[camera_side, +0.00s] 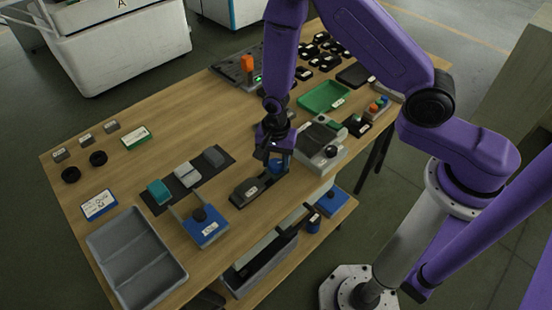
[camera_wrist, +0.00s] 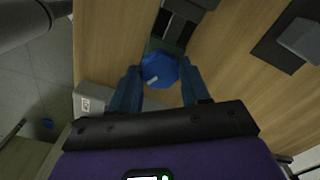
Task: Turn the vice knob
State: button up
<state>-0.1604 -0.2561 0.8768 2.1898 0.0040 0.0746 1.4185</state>
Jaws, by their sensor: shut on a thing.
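The vice knob (camera_wrist: 159,70) is blue and faceted, with a small pale mark on its face, in the wrist view. It sits at the near end of a dark vice (camera_wrist: 181,24). My gripper (camera_wrist: 160,76) has one blue finger on each side of the knob and is shut on it. In the side view, my gripper (camera_side: 278,163) points down at the end of the dark vice (camera_side: 252,190) on the wooden table. There the knob is hard to tell apart from the blue fingers.
A grey machine block (camera_side: 322,150) stands close to the right of my gripper. A dark mat (camera_side: 172,207) with several small blocks lies to the left. A blue block with a black knob (camera_side: 205,228) and a grey tray (camera_side: 135,258) stand nearer the front. A green tray (camera_side: 323,97) lies behind.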

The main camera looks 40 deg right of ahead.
jog(key=shift+n, duration=0.3)
jog(key=n, duration=0.5)
jog(key=shift+n, duration=0.3)
jog(key=n, duration=1.2)
jog(key=shift+n, duration=0.3)
jog(key=n, duration=0.5)
jog(key=shift+n, duration=0.3)
jog(key=o, duration=1.1)
jog(key=shift+c, duration=0.2)
jog(key=shift+r, duration=0.15)
